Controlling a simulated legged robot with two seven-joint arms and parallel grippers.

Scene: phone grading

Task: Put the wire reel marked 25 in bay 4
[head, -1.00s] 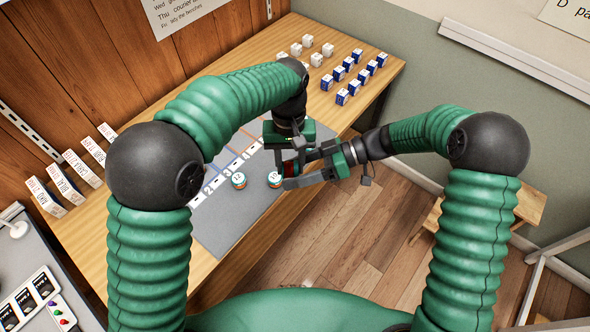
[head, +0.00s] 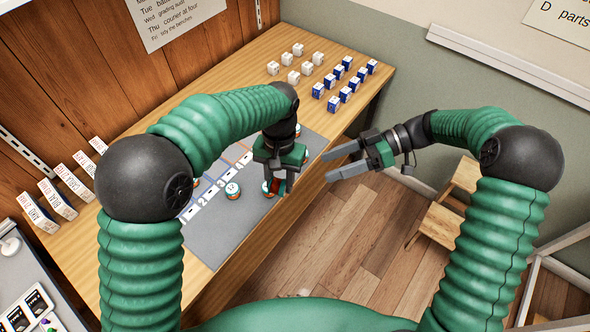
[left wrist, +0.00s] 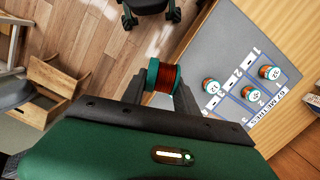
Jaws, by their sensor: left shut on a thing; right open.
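My left gripper (head: 280,186) is shut on a wire reel with dark red wire and teal flanges. The held reel (left wrist: 163,77) is clear in the left wrist view, on its side between the fingers; no number on it is readable. My right gripper (head: 338,164) is open and empty, over the floor right of the table. The grey mat (head: 222,237) has a strip of numbered bays (head: 208,192), partly hidden by my left arm.
Blue-and-white boxes (head: 347,87) and white boxes (head: 297,62) stand at the table's far end. Upright booklets (head: 55,200) line the wall side. In the left wrist view, several reels (left wrist: 269,72) stand around the bay strip. The mat's near part is bare.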

